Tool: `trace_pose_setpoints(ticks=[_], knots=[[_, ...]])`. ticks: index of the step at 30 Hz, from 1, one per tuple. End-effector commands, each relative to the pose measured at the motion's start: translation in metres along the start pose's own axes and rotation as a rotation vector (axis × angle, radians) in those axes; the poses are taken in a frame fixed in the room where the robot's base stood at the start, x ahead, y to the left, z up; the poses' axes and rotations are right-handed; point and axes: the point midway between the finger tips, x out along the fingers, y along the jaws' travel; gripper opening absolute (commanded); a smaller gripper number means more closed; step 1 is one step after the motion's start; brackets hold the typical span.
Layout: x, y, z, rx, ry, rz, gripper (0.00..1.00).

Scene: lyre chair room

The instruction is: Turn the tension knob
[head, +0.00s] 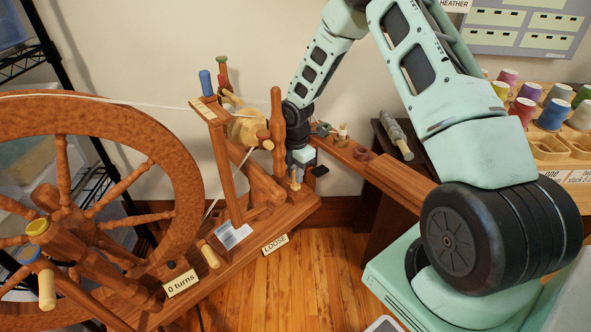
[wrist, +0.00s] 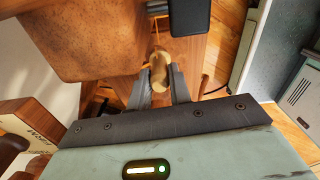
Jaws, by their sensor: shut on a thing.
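A brown wooden spinning wheel stands at left in the head view, with its large drive wheel (head: 62,205) and slanted wooden base. My gripper (head: 297,172) is at the right end of the wheel's frame, pointing down. In the wrist view my gripper (wrist: 159,84) is shut on a small pale wooden knob (wrist: 158,66), which sits between the two grey fingers. The knob shows only as a small tan piece (head: 295,183) in the head view, partly hidden by my gripper. A "LOOSE" label (head: 275,244) is on the base's edge below.
A "0 turns" card (head: 181,282) stands on the base. A wooden post (head: 277,115) rises close beside my gripper. A plank (head: 350,150) with small items extends right toward a rack of thread spools (head: 553,114). The wooden floor (head: 315,275) is clear in front.

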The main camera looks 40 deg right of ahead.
Motion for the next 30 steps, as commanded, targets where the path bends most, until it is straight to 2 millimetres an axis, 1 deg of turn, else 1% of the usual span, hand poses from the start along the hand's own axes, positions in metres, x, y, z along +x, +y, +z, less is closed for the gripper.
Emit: trace_pose_setpoints(ticks=[13,14,15,16,25,28,30], knots=[[0.000,0.000,0.000,0.013,0.000,-0.001,0.00],[0.000,0.000,0.000,0.013,0.000,-0.001,0.23],[0.000,0.000,0.000,0.013,0.000,-0.001,0.34],[0.000,0.000,0.000,0.013,0.000,-0.001,0.41],[-0.001,0.000,0.000,0.013,0.000,0.000,0.41],[-0.008,0.000,0.000,0.013,0.000,0.001,0.41],[-0.018,0.001,0.000,0.013,0.000,0.002,0.41]])
